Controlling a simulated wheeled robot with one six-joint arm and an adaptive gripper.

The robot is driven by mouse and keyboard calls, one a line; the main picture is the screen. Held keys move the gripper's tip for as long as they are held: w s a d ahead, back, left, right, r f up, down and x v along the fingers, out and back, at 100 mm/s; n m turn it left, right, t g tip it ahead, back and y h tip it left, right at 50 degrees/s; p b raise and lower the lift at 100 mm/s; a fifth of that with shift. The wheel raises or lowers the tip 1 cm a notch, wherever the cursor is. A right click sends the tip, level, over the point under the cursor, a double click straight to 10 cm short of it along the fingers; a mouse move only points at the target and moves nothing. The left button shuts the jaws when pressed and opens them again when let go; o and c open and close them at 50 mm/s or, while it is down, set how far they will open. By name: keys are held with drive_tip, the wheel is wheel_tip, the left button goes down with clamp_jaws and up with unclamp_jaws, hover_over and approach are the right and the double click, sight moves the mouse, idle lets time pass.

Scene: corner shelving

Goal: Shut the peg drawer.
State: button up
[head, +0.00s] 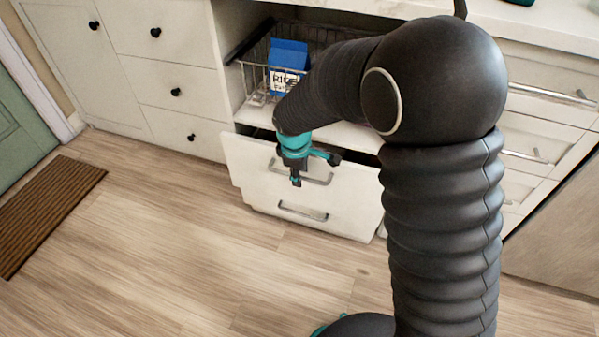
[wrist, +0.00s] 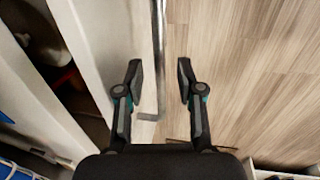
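The peg drawer, which I take to be the white drawer (head: 255,172) under the open shelf, stands pulled out in the head view. In the wrist view its front (wrist: 75,50) runs down the left, with a dark gap behind it showing part of the inside. Its metal bar handle (wrist: 158,45) lies between the fingers in the picture. My gripper (head: 315,170) is just in front of the drawer front, pointing down. In the wrist view my gripper (wrist: 160,78) is open, fingers apart on either side of the handle; no contact is clear.
A lower drawer handle (head: 303,212) is below. A wire basket (head: 253,78) with a blue and white carton (head: 288,58) stands on the shelf above. More cabinets flank both sides. The wood floor (head: 170,250) in front is clear; a brown mat (head: 50,210) lies left.

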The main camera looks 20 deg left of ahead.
clamp_jaws()
drive_tip(key=shift+w+d+r+p, duration=0.1)
drive_tip(key=shift+w+p, duration=0.35)
drive_tip(key=shift+w, duration=1.7)
unclamp_jaws()
drive_tip(key=shift+w+d, duration=0.1)
drive_tip(key=shift+w, duration=0.05)
